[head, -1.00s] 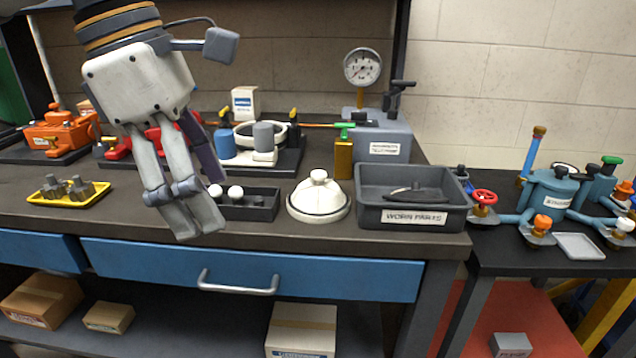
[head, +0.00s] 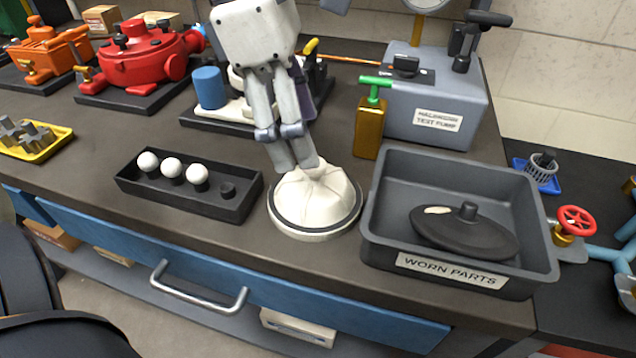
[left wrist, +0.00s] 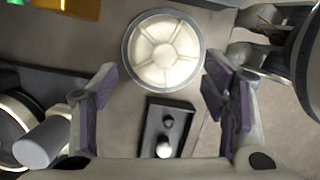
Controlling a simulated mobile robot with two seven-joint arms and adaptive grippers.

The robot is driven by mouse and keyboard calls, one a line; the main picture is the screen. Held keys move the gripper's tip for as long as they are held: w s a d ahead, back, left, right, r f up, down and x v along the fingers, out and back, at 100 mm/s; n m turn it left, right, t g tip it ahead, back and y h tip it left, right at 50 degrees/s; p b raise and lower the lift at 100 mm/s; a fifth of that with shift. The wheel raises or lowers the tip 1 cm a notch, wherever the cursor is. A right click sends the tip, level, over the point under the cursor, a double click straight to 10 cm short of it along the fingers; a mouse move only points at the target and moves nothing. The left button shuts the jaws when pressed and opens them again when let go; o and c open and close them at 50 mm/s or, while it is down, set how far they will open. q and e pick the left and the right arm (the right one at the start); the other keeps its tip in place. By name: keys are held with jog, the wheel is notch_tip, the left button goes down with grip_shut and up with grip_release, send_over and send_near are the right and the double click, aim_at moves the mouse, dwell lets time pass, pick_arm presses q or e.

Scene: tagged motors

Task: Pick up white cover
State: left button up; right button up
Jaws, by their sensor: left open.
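The white cover (head: 318,205) is a ribbed dome with a dark rim on the dark bench top, between a black tray and a grey bin. It shows round in the left wrist view (left wrist: 164,52). Grey and black parts at the right of that view may be my right arm.
The black tray (head: 236,209) holds three white balls and a dark knob. The grey WORN PARTS bin (head: 372,225) holds a dark cover (head: 455,238). A brass bottle with green top (head: 369,128) and a test pump (head: 440,100) stand behind. Bare bench lies in front.

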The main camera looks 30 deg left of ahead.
aim_at(315, 184)
pick_arm(q)
jog(key=x, duration=0.5)
jog(key=shift+s+d+f, duration=0.15)
jog(key=shift+s+f, duration=0.1)
jog(key=shift+f, duration=0.1)
jog(key=c, duration=1.5)
jog(key=shift+s+f, duration=0.1)
grip_shut()
